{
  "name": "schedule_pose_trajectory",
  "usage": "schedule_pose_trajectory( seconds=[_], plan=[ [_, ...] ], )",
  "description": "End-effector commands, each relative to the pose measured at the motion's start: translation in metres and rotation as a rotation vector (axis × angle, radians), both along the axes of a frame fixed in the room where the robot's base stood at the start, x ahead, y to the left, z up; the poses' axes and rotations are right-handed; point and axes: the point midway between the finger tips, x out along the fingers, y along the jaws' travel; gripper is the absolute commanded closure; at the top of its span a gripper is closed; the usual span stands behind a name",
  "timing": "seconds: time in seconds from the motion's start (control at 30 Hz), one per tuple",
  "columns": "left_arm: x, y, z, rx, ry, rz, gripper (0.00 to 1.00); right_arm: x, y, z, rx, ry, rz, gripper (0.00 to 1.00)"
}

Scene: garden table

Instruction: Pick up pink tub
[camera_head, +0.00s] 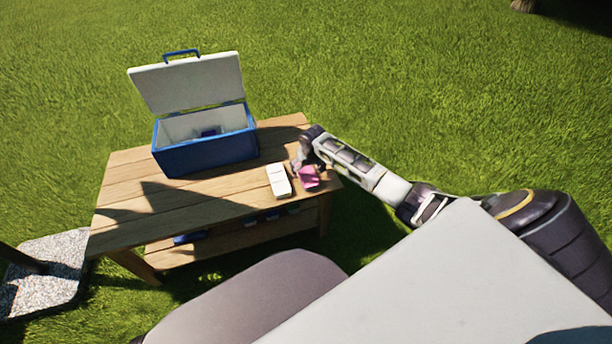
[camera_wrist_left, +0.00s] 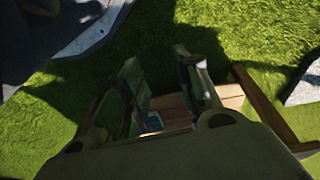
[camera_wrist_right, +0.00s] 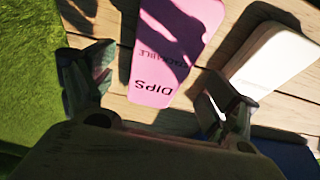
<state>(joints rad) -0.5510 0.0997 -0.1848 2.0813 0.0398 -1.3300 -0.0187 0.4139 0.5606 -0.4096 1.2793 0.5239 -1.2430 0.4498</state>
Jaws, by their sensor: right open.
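The pink tub (camera_head: 309,177) stands near the right end of the wooden table, beside a white box. In the right wrist view the pink tub (camera_wrist_right: 172,45), with the word DIPS on it, lies ahead of and between the spread fingers. My right gripper (camera_wrist_right: 160,98) is open and empty; in the head view it (camera_head: 300,160) is just behind the tub, close to it. Whether a finger touches the tub cannot be told. My left gripper (camera_wrist_left: 165,85) is open and empty, over the lower part of the table and grass.
The white box (camera_head: 279,181) stands close to the tub's left; it also shows in the right wrist view (camera_wrist_right: 275,60). A blue cooler (camera_head: 207,156) with its lid up stands at the table's back. The left part of the wooden table (camera_head: 125,200) is clear.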

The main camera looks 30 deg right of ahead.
Motion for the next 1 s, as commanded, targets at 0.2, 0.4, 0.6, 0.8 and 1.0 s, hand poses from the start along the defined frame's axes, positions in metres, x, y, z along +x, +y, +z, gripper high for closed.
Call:
schedule_pose_trajectory(
  seconds=[0.2, 0.4, 0.6, 0.8, 1.0],
  plan=[
    [0.002, -0.003, 0.012, -0.013, -0.023, -0.002, 0.67, 0.005, -0.001, -0.019, 0.000, 0.001, 0.000, 0.12],
    [-0.005, -0.005, 0.015, -0.017, -0.018, -0.002, 0.67, 0.006, -0.001, -0.022, 0.000, 0.000, 0.001, 0.12],
    [-0.002, -0.005, 0.017, -0.017, -0.024, -0.003, 0.67, 0.006, -0.001, -0.022, 0.000, 0.000, 0.001, 0.12],
    [-0.001, -0.005, 0.016, -0.016, -0.024, -0.003, 0.67, 0.006, -0.001, -0.022, 0.000, 0.000, 0.001, 0.12],
    [-0.001, -0.005, 0.014, -0.015, -0.021, -0.003, 0.67, 0.006, -0.001, -0.022, 0.000, 0.000, 0.001, 0.38]
  ],
)
